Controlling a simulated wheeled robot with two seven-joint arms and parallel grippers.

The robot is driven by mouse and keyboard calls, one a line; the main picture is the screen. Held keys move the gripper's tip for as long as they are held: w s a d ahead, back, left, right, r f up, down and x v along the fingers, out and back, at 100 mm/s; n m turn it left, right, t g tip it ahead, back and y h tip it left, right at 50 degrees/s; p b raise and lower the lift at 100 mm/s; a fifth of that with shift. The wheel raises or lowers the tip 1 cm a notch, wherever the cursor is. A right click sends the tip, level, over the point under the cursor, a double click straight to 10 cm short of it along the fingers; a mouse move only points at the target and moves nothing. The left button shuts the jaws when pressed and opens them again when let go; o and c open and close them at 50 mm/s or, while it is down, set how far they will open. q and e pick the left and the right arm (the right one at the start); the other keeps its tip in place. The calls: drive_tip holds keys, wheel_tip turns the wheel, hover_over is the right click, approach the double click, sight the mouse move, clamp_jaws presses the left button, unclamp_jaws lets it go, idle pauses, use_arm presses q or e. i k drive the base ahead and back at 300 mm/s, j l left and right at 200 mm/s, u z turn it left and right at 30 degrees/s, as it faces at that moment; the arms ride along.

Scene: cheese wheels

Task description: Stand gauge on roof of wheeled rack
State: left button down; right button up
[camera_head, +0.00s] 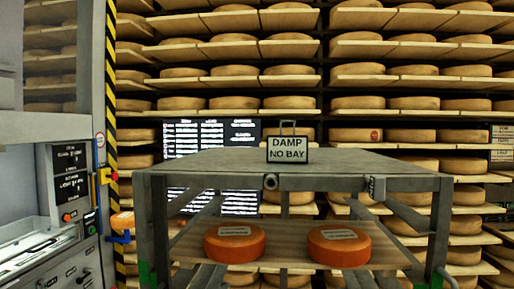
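The wheeled rack is a grey metal frame with a flat roof (215,163), straight ahead of me. A small upright pale plate lettered "DAMP NO BAY" (287,150), with a dark edge and a thin handle on top, stands upright on the roof near its middle. It is the only thing on the roof, and no dial shows on it, so I take it as the gauge without being sure. Nothing holds it. Neither of my grippers is in view. The rack's wheels are out of view.
Two orange cheese wheels (234,243) (338,246) lie on the rack's wooden shelf (285,258). A grey machine (45,255) with a striped post (111,130) stands at left. Shelves of cheese (290,103) and a dark lettered board (211,137) are behind. The roof around the plate is clear.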

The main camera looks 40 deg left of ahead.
sight(281, 149)
drive_tip(key=k+j, duration=1)
drive_tip(key=k, duration=0.05)
